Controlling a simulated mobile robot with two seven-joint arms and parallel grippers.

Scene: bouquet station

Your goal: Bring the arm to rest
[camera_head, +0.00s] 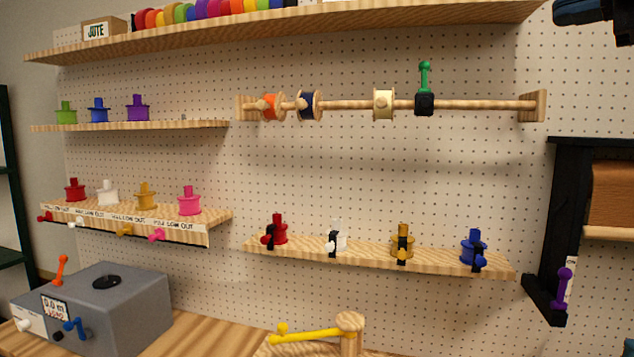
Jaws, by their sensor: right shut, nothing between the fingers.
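My right arm, dark blue and black, enters at the top right corner. Its gripper (580,12) is high beside the right end of the top shelf and is cut by the picture's upper edge. It is shut and empty, apart from the things on the pegboard. My left gripper is not in view.
A top shelf (300,38) holds colored rolls and a JUTE box. A wooden rod (450,104) carries spools. Lower shelves (375,256) hold colored spool pieces. A black frame with a brown roll (612,195) hangs at right. A grey box (130,305) stands on the bench.

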